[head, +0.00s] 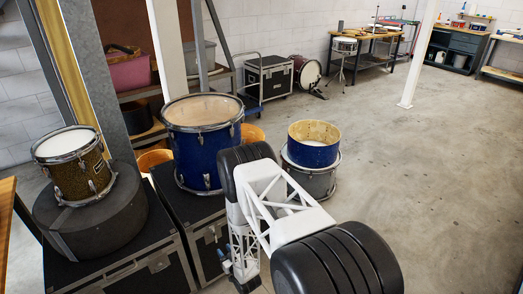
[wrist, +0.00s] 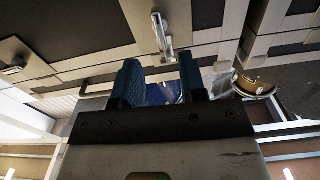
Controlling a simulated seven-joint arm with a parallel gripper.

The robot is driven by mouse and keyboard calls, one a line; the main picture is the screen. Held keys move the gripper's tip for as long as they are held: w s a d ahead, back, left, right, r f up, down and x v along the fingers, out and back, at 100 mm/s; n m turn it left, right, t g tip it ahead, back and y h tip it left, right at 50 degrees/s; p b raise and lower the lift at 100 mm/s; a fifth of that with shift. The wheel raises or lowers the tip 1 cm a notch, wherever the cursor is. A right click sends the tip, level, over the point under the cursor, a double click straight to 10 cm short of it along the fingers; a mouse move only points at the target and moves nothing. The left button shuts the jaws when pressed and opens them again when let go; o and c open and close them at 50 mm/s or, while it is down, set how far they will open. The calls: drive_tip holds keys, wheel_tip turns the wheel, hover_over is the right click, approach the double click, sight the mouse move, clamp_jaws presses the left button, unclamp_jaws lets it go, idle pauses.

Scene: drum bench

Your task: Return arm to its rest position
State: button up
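My arm reaches down in the head view, white lattice links with black rounded joints. My gripper (head: 223,262) is low in that view, beside the front of a black case, and small there. In the wrist view its two blue fingers (wrist: 160,82) stand apart with a clear gap. Nothing is held between them. A patch of blue shows beyond the gap; I cannot tell for certain what it is.
Black cases (head: 118,274) stand left of the arm, bearing a blue drum (head: 205,150) and a gold drum (head: 78,178) on a round dark case. A blue open drum (head: 313,152) sits on a grey drum (head: 310,181) behind the arm. Floor at right is clear.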

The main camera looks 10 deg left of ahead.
drive_tip(key=shift+r, duration=0.1)
drive_tip(key=w+d+r+m+h, duration=0.1)
drive_tip(key=w+d+r+h, duration=0.3)
drive_tip(key=r, duration=0.7)
drive_tip(key=w+d+r+m+h, duration=0.1)
drive_tip(key=w+d+r, duration=0.3)
drive_tip(key=w+r, duration=0.5)
drive_tip(key=s+d+r+m+g+h, duration=0.1)
drive_tip(key=s+d+r+g+h, duration=0.15)
drive_tip(key=d+r, duration=0.75)
drive_tip(key=s+d+r+m+g+h, duration=0.15)
drive_tip(key=s+d+r, duration=0.4)
drive_tip(key=r, duration=0.85)
drive_tip(key=s+d+r+m+g+h, duration=0.2)
drive_tip(key=s+d+r+h, duration=0.1)
drive_tip(key=s+d+r, duration=1.2)
drive_tip(key=s+d+r+m+g, duration=0.1)
drive_tip(key=s+d+r+g, duration=0.1)
drive_tip(key=s, duration=1.1)
drive_tip(key=s+d+r+m+g+h, duration=0.1)
drive_tip(key=s+d, duration=0.4)
drive_tip(key=s, duration=0.9)
wheel_tip(320, 180, up, 3)
drive_tip(key=shift+s+d+f+g, duration=0.1)
drive_tip(key=shift+s+d+g, duration=0.1)
drive_tip(key=shift+g, duration=0.4)
